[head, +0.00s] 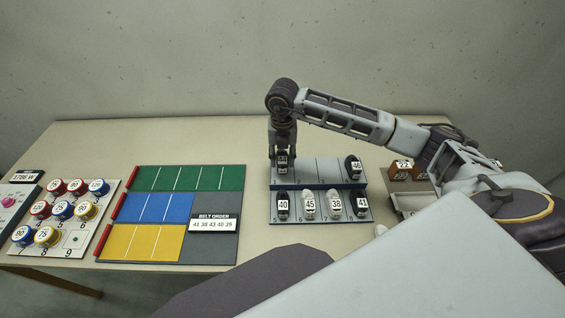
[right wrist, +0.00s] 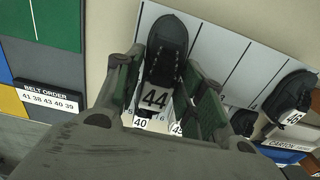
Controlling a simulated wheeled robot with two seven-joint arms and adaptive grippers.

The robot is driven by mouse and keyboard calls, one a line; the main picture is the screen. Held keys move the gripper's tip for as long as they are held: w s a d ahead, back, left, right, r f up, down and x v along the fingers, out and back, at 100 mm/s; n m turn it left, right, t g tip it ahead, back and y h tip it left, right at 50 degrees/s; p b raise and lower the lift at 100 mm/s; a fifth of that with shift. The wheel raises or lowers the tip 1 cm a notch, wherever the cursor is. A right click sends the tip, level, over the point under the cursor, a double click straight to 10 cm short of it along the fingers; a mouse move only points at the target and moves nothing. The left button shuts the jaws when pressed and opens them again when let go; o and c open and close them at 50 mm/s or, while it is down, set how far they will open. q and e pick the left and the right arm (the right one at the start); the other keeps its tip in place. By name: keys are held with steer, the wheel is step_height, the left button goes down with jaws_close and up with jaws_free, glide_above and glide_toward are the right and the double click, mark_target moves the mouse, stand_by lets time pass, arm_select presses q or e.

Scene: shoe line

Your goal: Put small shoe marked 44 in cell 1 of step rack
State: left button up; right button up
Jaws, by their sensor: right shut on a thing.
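The small dark shoe marked 44 (right wrist: 165,55) is between the fingers of my right gripper (right wrist: 165,90) in the right wrist view. The gripper is shut on it. In the head view, my right gripper (head: 283,158) points down over the leftmost cell on the upper step of the step rack (head: 317,170). The shoe lies along that leftmost cell in the right wrist view. I cannot tell whether its sole touches the rack. My left gripper is not in view.
A dark shoe marked 46 (head: 353,167) is at the upper step's right end. Shoes marked 40 (head: 283,206), 45 (head: 309,204), 38 (head: 335,204) and 41 (head: 361,203) fill the lower step. A colored board (head: 167,250) with a belt order sign (head: 213,222) lies left.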

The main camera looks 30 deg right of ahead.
steer(key=shift+f, duration=1.6)
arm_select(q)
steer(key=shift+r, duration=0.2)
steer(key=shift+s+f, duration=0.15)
arm_select(e)
steer(key=shift+f, duration=0.2)
steer(key=o, duration=1)
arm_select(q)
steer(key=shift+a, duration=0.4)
arm_select(e)
steer(key=shift+r, duration=0.15)
